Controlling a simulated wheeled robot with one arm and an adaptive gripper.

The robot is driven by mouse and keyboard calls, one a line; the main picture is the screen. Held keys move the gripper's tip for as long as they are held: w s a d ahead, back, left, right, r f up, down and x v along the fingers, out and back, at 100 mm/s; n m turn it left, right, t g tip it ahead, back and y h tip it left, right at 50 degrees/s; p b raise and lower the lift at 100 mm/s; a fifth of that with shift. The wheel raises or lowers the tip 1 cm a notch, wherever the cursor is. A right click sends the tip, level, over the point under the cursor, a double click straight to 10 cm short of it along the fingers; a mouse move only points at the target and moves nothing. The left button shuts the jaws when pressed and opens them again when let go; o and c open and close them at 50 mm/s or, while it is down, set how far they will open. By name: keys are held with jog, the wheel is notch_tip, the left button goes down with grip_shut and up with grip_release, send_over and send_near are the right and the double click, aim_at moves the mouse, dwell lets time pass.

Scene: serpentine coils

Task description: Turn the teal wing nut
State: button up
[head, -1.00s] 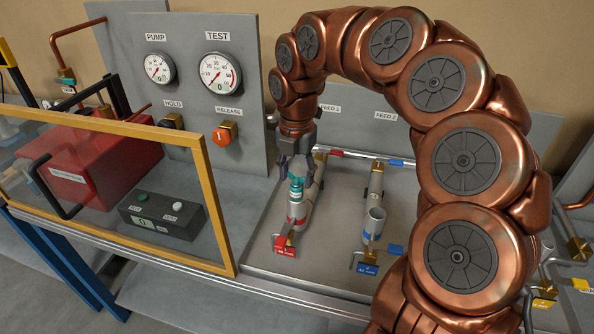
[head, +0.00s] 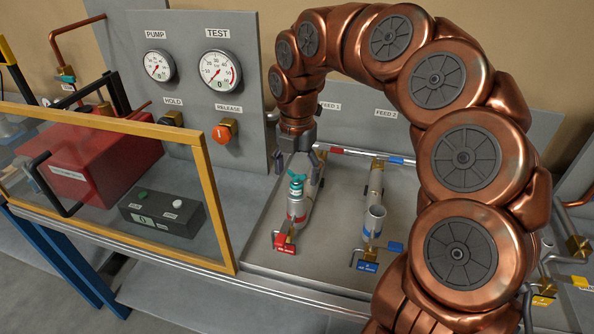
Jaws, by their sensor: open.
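The teal wing nut (head: 297,178) sits on top of the upright grey cylinder with a red band (head: 297,207), on the left feed line of the grey tray. My gripper (head: 299,162) points down just above and behind the nut, with its dark fingers spread to either side. The jaws are open and nothing is held. I cannot tell whether a finger touches the nut.
A second grey cylinder with a blue band (head: 373,222) stands open-topped to the right. A gauge panel (head: 190,85) rises behind on the left. A yellow-framed clear guard (head: 214,200) and a control box (head: 162,215) stand left.

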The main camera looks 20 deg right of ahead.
aim_at(297, 172)
notch_tip(297, 172, up, 12)
dwell(0.7)
dwell(0.4)
jog(key=s+f+m, duration=0.5)
jog(key=s+m, duration=0.4)
jog(key=s, duration=0.1)
jog(key=s+f+m+g, duration=0.1)
jog(key=s+f+m, duration=0.5)
jog(key=s+m, duration=0.3)
jog(key=s+f+m, duration=0.5)
jog(key=s+m, duration=0.4)
jog(key=s, duration=0.3)
jog(key=shift+f+g, duration=0.4)
